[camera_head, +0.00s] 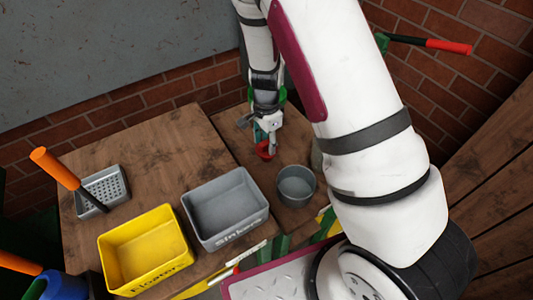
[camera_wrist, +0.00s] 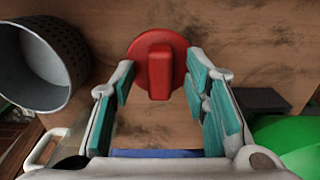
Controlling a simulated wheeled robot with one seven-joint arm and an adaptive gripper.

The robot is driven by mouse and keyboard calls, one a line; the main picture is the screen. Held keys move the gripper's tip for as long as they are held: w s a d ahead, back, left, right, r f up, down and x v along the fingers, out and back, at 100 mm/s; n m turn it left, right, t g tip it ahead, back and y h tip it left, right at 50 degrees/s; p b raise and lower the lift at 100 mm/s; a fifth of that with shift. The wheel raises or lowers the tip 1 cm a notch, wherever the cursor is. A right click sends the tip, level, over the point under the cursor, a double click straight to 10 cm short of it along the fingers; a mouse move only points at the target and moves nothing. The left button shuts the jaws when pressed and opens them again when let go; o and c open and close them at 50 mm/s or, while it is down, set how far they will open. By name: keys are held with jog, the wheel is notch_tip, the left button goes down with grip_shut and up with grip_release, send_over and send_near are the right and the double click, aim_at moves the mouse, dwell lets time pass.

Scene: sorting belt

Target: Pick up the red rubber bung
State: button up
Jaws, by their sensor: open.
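The red rubber bung (camera_wrist: 160,68) is on the wooden table, seen from above in the wrist view as a round disc with a raised bar. It also shows in the head view (camera_head: 264,150), partly covered by my gripper. My gripper (camera_wrist: 157,85) is open, with one teal-padded finger on each side of the bung's raised bar. A gap shows between each finger and the bar. The fingertips reach the lower part of the disc in the picture; I cannot tell whether they touch it.
A grey round pot (camera_head: 296,185) stands close by; a perforated grey cup (camera_wrist: 45,62) is left in the wrist view. A grey Sinker bin (camera_head: 225,208), a yellow Floater bin (camera_head: 145,250) and a perforated tray (camera_head: 104,191) are further left. A green object (camera_wrist: 290,142) is at lower right.

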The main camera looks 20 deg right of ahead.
grip_shut()
notch_tip(320, 180, up, 10)
dwell(0.6)
jog(key=c, duration=0.7)
grip_release()
jog(key=shift+c, duration=0.2)
grip_shut()
